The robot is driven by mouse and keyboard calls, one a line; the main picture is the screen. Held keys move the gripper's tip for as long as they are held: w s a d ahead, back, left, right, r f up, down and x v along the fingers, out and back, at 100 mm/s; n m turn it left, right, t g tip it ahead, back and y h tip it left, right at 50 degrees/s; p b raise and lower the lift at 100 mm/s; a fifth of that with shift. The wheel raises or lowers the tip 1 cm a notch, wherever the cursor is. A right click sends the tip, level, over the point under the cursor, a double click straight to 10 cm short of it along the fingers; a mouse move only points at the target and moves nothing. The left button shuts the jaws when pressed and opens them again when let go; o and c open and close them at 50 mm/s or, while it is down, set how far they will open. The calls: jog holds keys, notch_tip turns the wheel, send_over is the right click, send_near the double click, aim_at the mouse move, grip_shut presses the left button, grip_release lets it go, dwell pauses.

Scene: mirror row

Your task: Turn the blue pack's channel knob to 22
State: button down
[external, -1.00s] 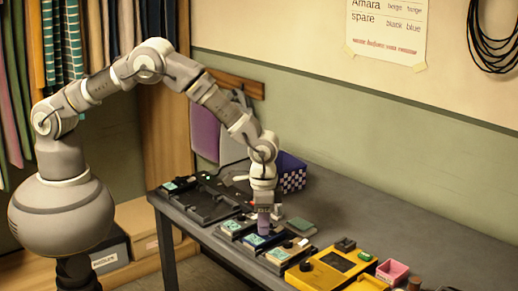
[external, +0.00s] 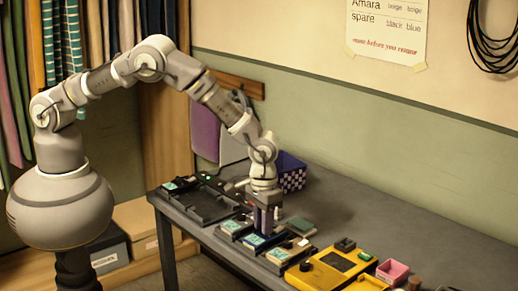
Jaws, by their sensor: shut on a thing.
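The blue pack (external: 254,240) lies in the row of packs on the grey table, between two other packs, with a light label on its front. My gripper (external: 265,232) points straight down over the back part of the blue pack. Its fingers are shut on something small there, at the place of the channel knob. The knob itself is hidden by the fingers, and its number cannot be read.
Other packs stand beside it, one at left (external: 231,226) and one at right (external: 278,254). A black charging tray (external: 205,207) lies further left. A yellow device (external: 325,272) and a pink box (external: 392,271) are at right. The table behind is mostly clear.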

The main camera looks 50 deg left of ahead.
dwell(0.3)
jog(key=c, duration=0.9)
grip_release()
notch_tip(320, 180, up, 8)
jog(key=shift+f+p, duration=0.1)
jog(key=shift+p, duration=0.95)
